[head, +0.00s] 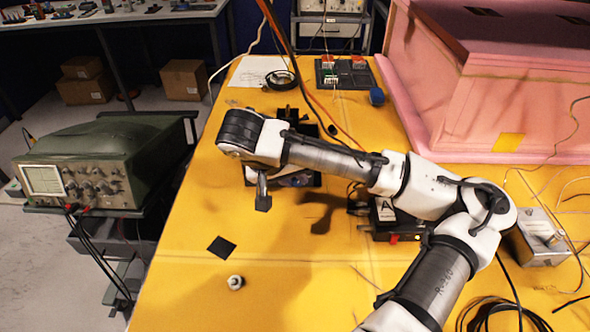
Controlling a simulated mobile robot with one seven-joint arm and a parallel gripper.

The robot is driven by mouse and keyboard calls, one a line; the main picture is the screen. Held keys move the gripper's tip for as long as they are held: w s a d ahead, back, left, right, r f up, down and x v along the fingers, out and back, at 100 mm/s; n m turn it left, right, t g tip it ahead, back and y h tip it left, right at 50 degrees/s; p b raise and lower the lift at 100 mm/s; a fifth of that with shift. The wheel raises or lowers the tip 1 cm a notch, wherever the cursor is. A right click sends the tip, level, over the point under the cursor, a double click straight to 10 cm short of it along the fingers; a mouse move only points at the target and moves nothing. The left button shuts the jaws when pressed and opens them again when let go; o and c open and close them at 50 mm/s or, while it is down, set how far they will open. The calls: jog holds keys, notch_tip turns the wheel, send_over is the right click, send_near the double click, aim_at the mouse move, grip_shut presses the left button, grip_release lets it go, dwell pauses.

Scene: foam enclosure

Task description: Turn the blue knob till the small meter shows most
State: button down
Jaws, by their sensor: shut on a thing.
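My gripper (262,192) points down at the end of my outstretched arm, left of the middle of the yellow table. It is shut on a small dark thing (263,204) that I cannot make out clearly. A shadow lies on the table to its right, apart from the tip. A black device (305,181) with a bluish part stands behind and right of the gripper, partly hidden by my arm. A round blue thing (376,97), possibly the blue knob, sits farther back at the right of a dark board (344,88). I cannot pick out the small meter for certain.
A black square (221,246) and a small white-topped piece (236,282) lie on the yellow table (190,290). A boxed device (384,218) marked A stands under my arm. A pink foam enclosure (480,100) blocks the back right. An oscilloscope (70,183) stands left, off the table.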

dwell(0.3)
jog(key=c, duration=1.3)
grip_release()
jog(key=shift+o, duration=0.2)
jog(key=b+v, duration=0.1)
jog(key=v, duration=1.3)
jog(key=shift+a, duration=0.2)
jog(key=shift+f, duration=0.15)
